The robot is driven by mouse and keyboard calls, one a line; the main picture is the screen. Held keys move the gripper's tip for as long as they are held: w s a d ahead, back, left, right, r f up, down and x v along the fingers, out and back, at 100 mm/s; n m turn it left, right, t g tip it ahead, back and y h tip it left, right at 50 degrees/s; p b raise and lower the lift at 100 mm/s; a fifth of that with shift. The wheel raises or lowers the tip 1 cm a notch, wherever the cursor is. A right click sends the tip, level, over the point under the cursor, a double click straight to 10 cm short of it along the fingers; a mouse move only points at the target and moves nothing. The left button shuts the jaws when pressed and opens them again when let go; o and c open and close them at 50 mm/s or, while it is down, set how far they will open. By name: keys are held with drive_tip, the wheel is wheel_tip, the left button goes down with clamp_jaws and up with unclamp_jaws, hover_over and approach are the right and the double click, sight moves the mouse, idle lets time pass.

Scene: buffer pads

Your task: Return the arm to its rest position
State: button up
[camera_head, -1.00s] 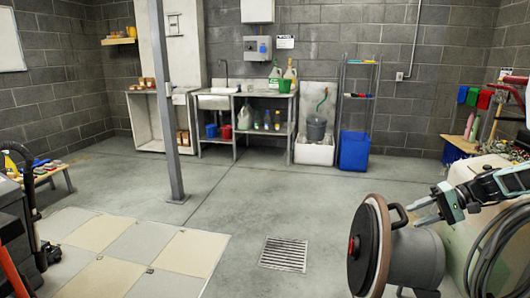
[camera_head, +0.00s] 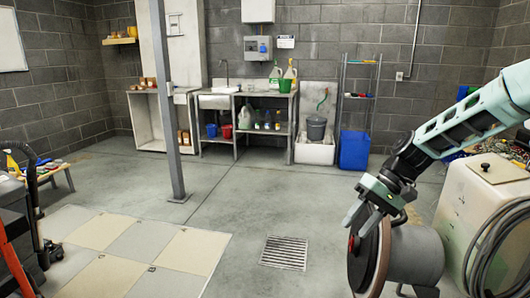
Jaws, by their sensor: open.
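My gripper (camera_head: 359,218) is at the lower right, at the end of my pale green and black arm, which reaches in from the right edge. Its fingers are apart and point down and to the left. Nothing shows between them. In the picture it overlaps the upper rim of the round floor machine (camera_head: 416,258) with its dark disc and brown pad edge. I cannot tell whether it touches the machine. The arm hides part of the right wall and the machine's handle.
A cream tank (camera_head: 478,195) with a coiled hose stands right of the machine. A floor drain (camera_head: 285,252) and pale floor tiles (camera_head: 135,240) lie to the left. A grey post (camera_head: 168,110) stands left of the middle. The central concrete floor is clear.

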drive_tip(key=s+a+r+n+h, duration=0.1)
drive_tip(key=s+a+n+h, duration=0.1)
drive_tip(key=s+a, duration=0.4)
drive_tip(key=s+a+r+n+h, duration=0.1)
drive_tip(key=s+a+r+h, duration=0.15)
drive_tip(key=s, duration=0.65)
drive_tip(key=s+n+t+h, duration=0.2)
drive_tip(key=s+n, duration=0.1)
drive_tip(key=s, duration=1.3)
wheel_tip(320, 180, up, 14)
drive_tip(key=p, duration=1.4)
drive_tip(key=shift+d+p, duration=0.2)
drive_tip(key=shift+p, duration=0.1)
